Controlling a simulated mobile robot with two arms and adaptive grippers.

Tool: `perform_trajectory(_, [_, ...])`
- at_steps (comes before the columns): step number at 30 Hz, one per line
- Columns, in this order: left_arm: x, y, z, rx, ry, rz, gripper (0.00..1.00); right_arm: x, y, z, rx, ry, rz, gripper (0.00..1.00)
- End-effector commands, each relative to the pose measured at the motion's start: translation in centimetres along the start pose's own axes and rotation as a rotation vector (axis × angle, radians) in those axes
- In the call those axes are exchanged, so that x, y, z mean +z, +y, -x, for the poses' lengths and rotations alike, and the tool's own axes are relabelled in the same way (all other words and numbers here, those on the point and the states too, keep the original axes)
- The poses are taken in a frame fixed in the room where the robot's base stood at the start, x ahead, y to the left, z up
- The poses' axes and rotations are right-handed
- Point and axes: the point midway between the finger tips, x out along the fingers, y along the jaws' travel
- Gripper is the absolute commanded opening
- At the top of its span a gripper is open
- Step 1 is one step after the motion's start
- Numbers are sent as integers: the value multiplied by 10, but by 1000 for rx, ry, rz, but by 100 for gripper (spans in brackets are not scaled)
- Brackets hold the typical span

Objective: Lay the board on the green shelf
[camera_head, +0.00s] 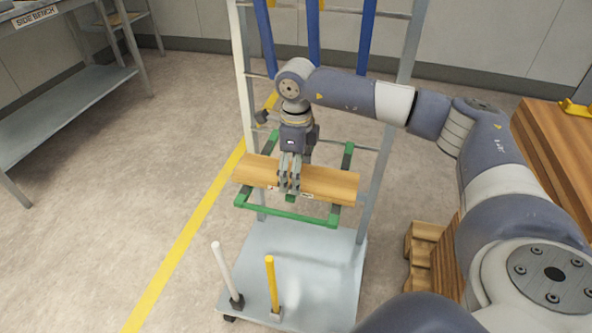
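The board (333,184) is a light-brown wooden plank with small pale labels on its front edge. It lies level across the green shelf (285,214), an open rectangular frame on the rack; I cannot tell whether it rests on the frame or is just above it. My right gripper (289,190) comes down from above at the middle of the board. Its fingers point down, close together, and overlap the board's front edge. Whether they grip it is unclear. My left gripper is not in view.
The grey wheeled rack has blue uprights (313,35) behind and a bare lower deck (325,265). A white post (227,272) and a yellow post (271,285) stand at its front. Brown wooden stacks (562,160) are at right, a side bench (65,105) at left. Floor between is clear.

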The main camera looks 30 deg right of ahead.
Motion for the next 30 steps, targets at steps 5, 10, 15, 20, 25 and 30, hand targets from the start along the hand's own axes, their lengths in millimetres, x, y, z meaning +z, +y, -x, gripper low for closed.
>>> perform_trajectory(5, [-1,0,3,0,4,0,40,0,0,-1,0,-1,0,45])
perform_trajectory(10, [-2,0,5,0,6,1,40,0,0,-2,0,0,0,99])
perform_trajectory(15, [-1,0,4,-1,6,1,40,0,0,-2,0,0,0,99])
perform_trajectory(20, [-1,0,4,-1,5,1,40,0,0,-2,0,0,0,99])
perform_trajectory(25, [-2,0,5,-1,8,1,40,0,0,2,0,0,0,99])
perform_trajectory(30, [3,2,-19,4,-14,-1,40,1,0,34,-2,-3,0,99])
